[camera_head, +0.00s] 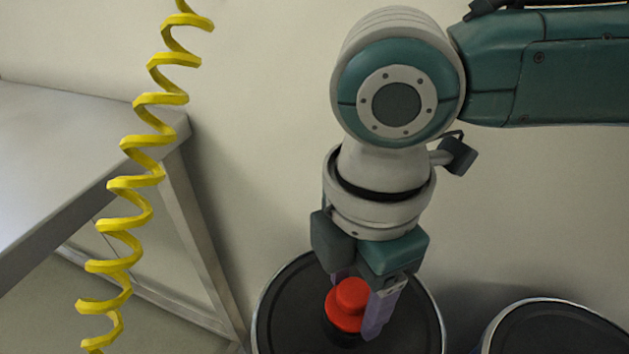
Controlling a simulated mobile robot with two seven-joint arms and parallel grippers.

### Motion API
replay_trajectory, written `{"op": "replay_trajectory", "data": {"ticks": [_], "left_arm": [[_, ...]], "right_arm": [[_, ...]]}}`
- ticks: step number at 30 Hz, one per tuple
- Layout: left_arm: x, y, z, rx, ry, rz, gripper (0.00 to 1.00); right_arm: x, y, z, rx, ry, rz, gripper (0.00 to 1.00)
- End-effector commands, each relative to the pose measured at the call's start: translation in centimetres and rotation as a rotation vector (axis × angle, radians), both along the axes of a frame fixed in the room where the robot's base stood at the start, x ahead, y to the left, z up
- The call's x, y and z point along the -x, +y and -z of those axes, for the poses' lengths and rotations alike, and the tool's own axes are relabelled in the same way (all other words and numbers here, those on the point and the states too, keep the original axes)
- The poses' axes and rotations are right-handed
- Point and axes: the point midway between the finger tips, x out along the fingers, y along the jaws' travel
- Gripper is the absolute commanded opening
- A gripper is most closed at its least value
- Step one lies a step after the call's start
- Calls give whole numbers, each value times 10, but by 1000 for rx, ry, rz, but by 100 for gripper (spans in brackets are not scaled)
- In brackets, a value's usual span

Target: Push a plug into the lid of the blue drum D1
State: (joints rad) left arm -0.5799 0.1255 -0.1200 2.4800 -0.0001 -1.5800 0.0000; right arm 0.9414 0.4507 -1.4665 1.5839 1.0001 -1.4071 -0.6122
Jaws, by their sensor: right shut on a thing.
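My right gripper (360,303) reaches down over a drum with a dark lid (287,300) and a pale metal rim. Its fingers are shut on a red plug (346,304), a stepped round piece. A dark round area shows right under the plug on the lid. I cannot tell whether the plug sits in the lid's opening or just above it. The drum's side and any label are out of view, so its colour and name do not show. My left gripper is not in view.
A second drum with a dark lid (555,335) stands at the lower right, partly cut off. A grey metal table (80,150) is at the left. A yellow coiled hose (130,185) hangs in front of it. A pale wall is behind.

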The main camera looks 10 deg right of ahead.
Motion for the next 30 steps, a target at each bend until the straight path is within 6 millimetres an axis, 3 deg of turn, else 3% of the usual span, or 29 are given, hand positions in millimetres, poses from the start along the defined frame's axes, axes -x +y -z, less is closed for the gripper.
{"op": "replay_trajectory", "data": {"ticks": [30], "left_arm": [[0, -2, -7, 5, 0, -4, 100]], "right_arm": [[0, 0, 1, 0, 0, 0, 10]]}}
